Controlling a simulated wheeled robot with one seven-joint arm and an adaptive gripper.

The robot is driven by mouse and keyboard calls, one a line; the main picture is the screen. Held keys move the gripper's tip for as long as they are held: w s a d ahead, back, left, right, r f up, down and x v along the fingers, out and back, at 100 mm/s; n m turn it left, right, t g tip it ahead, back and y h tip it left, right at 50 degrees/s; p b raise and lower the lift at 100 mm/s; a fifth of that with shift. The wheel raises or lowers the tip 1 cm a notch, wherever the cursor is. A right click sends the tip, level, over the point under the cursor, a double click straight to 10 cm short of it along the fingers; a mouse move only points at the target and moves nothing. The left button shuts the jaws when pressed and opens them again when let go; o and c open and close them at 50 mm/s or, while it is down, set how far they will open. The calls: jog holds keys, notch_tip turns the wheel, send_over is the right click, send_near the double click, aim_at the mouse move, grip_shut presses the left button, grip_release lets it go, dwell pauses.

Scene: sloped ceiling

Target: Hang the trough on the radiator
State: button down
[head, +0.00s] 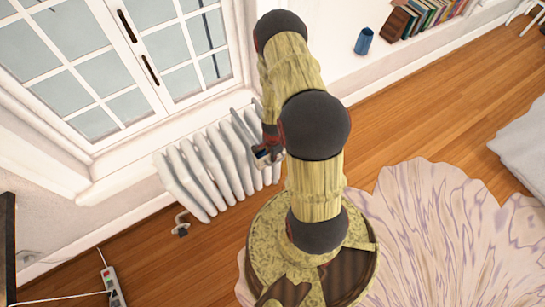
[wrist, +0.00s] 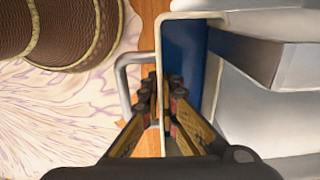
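The white ribbed radiator (head: 205,165) stands under the window in the head view. Its pale rounded fins (wrist: 270,110) fill the right side of the wrist view. The trough (wrist: 185,48) has a cream rim and a blue inside, and lies close beside the fins. My gripper (wrist: 162,90) is closed on the trough's thin left wall, one finger on each side. A bent grey bar (wrist: 122,75) shows just outside that wall. In the head view my gripper (head: 268,153) is at the radiator's right part, and my arm hides most of the trough. I cannot tell whether the trough touches the radiator.
The window (head: 120,60) and its sill are behind the radiator. A valve (head: 181,225) sticks out at the radiator's lower left. A power strip (head: 112,285) lies on the floor. A blue cup (head: 364,41) and books (head: 425,15) stand on the ledge. A pale petal-shaped rug (head: 440,230) lies right.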

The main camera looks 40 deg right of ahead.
jog(key=shift+f, duration=0.15)
jog(key=c, duration=2)
grip_release()
jog(key=shift+o, duration=0.2)
jog(key=shift+s, duration=0.1)
notch_tip(320, 180, up, 12)
